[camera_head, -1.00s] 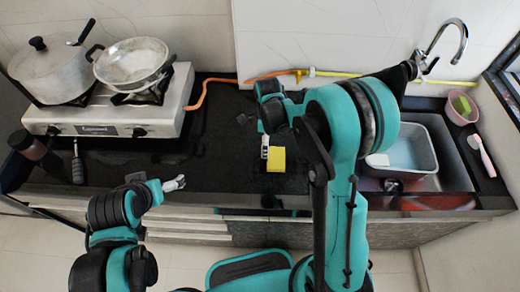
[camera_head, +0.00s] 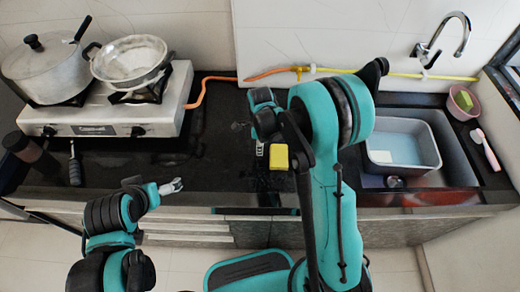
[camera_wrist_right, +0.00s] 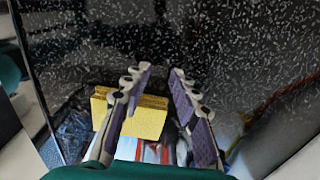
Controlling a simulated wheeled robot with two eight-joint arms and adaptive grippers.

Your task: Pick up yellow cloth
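The yellow cloth (camera_head: 279,157) is a small, thick yellow block on the black counter near its front edge. In the right wrist view the cloth (camera_wrist_right: 149,122) shows layered edges. The left-hand finger crosses in front of it, with part of it seen between the fingers and part outside. My right gripper (camera_head: 260,149) is just left of the cloth in the head view. In the wrist view the right gripper (camera_wrist_right: 160,72) is open, its purple-padded fingers apart. Contact with the cloth cannot be told. My left gripper (camera_head: 171,187) is at the counter's front edge, away from the cloth; its opening is too small to judge.
A stove (camera_head: 110,112) with a lidded pot (camera_head: 45,68) and a pan (camera_head: 128,62) stands at the left. A grey basin (camera_head: 403,147) sits in the sink at the right, by a pink bowl (camera_head: 463,103) and pink brush (camera_head: 485,149). The counter between stove and cloth is mostly clear.

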